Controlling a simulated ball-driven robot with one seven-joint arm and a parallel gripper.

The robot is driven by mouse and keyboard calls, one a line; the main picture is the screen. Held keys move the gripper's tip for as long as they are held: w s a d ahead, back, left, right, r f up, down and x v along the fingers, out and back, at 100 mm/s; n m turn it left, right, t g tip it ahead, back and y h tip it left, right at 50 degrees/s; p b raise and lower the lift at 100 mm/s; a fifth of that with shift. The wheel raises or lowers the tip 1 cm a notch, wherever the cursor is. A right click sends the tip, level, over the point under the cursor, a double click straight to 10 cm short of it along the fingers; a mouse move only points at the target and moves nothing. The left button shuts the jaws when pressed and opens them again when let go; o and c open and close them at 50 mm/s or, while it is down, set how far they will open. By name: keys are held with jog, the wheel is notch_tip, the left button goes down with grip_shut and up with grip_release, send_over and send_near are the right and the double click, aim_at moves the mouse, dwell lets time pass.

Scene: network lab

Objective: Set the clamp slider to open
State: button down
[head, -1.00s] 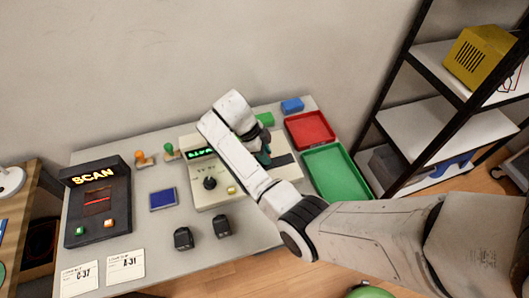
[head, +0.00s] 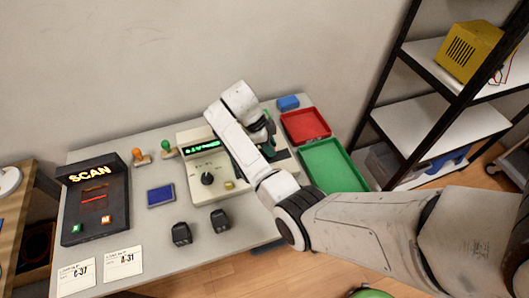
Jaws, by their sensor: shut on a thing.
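The beige device (head: 209,186) stands in the middle of the table, with a lit green display (head: 202,148), a black knob (head: 207,179) and a yellow button (head: 229,185) on its face. My gripper (head: 268,150) points down over the right part of this device, partly hidden behind my own arm. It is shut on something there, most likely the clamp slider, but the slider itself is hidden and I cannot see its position.
A red tray (head: 305,126) and a green tray (head: 330,168) lie to the right. A blue block (head: 288,102) is behind them. A SCAN unit (head: 95,205), a blue-screened pad (head: 161,196), two stamps and two black blocks (head: 181,234) are to the left and front. A shelf stands right.

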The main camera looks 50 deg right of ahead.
jog(key=shift+s+d, duration=0.1)
jog(key=shift+d, duration=0.05)
jog(key=c, duration=0.9)
grip_release()
jog(key=shift+c, duration=0.2)
jog(key=shift+w+r, duration=0.25)
jog(key=shift+r, duration=0.25)
jog(key=p+v, duration=0.2)
jog(key=v, duration=0.7)
jog(key=shift+r, duration=0.3)
jog(key=shift+f, duration=0.1)
